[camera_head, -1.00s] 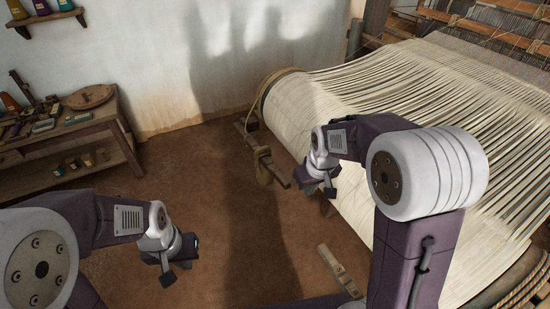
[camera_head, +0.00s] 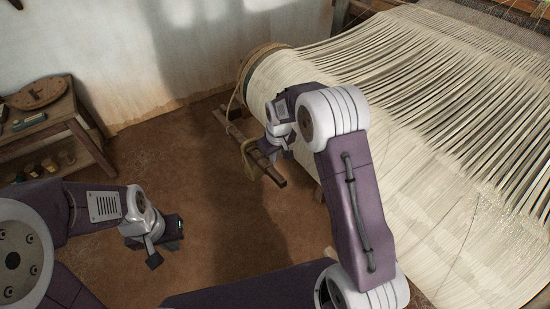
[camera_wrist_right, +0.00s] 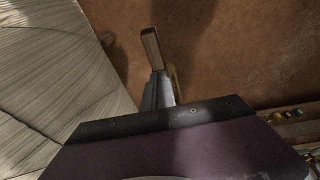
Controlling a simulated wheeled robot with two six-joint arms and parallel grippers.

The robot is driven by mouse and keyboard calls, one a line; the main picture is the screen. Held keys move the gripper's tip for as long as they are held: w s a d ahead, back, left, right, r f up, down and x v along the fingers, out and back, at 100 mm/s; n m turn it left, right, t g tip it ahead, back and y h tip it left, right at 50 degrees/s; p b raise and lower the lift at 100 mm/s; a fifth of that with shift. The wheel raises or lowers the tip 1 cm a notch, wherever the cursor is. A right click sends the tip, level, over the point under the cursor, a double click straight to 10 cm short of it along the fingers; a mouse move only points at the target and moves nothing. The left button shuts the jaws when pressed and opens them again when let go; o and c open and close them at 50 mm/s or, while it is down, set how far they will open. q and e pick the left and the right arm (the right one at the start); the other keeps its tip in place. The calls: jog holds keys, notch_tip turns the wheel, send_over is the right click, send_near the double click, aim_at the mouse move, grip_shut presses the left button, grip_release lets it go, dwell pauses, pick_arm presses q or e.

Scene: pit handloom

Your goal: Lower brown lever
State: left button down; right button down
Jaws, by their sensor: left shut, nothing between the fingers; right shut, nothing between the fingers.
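The brown wooden lever (camera_head: 272,175) sticks out low beside the end of the loom's cloth roller in the head view. My right gripper (camera_head: 275,153) is right over it in that view and hides part of it. In the right wrist view the lever's end (camera_wrist_right: 152,47) shows just beyond my right gripper (camera_wrist_right: 160,88); I cannot tell whether they touch. That gripper is shut with nothing seen in it. My left gripper (camera_head: 164,250) is shut and empty over the bare floor at lower left, far from the lever.
The large roller of pale warp threads (camera_head: 390,150) fills the right side, close to my right arm. A rope loop (camera_head: 247,160) hangs beside the lever. A wooden table (camera_head: 62,112) with small items stands by the wall at left. Brown floor (camera_head: 220,215) between is clear.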

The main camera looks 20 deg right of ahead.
aim_at(275, 175)
jog(key=x, duration=0.6)
jog(key=s+d+x, duration=0.1)
jog(key=x, duration=0.2)
jog(key=shift+f+b, duration=0.3)
jog(key=shift+b, duration=0.05)
jog(key=shift+s+f, duration=0.1)
jog(key=shift+f, duration=0.2)
